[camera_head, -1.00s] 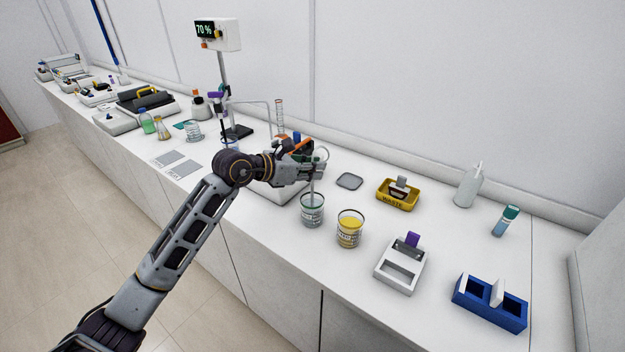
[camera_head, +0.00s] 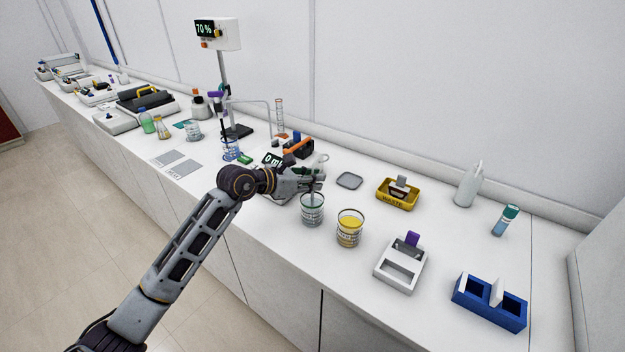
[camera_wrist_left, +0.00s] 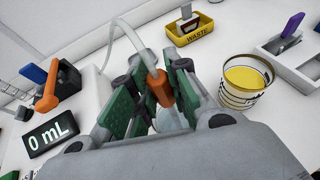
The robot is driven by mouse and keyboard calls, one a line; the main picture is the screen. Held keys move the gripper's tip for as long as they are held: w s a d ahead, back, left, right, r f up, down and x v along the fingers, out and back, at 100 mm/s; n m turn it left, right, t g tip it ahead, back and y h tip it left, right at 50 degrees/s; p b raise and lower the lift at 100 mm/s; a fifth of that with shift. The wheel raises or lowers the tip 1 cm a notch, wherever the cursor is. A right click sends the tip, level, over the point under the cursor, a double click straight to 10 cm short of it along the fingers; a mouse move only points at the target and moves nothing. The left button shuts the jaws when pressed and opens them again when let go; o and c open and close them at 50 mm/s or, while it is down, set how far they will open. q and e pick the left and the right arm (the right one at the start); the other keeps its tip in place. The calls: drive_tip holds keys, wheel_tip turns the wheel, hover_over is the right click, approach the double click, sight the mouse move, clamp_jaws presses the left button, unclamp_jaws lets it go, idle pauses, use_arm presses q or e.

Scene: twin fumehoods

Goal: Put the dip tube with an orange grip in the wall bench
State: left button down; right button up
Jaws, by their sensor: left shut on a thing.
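My left gripper (camera_head: 314,183) is shut just above a clear glass beaker (camera_head: 312,212) on the white wall bench (camera_head: 340,275). In the left wrist view, the green-padded fingers of the gripper (camera_wrist_left: 158,98) hold the orange grip (camera_wrist_left: 160,88) of the dip tube. A pale flexible hose (camera_wrist_left: 130,35) runs from the grip up and over to the left. The tube's lower end is hidden by the gripper in the wrist view; in the head view the tube appears to reach down into the beaker. My right gripper is not in view.
A beaker of yellow liquid (camera_head: 349,230) stands close on the right. Behind the gripper are a black device with an orange handle (camera_head: 298,147) and a "0 mL" display (camera_head: 272,160). A yellow waste tray (camera_head: 398,205), white holder (camera_head: 400,270) and blue rack (camera_head: 488,312) stand farther right.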

use_arm(q)
drive_tip(key=c, duration=1.4)
unclamp_jaws()
drive_tip(key=shift+o, duration=0.2)
drive_tip(key=shift+r, duration=0.15)
drive_tip(key=b+v, duration=0.1)
drive_tip(key=v, duration=1.1)
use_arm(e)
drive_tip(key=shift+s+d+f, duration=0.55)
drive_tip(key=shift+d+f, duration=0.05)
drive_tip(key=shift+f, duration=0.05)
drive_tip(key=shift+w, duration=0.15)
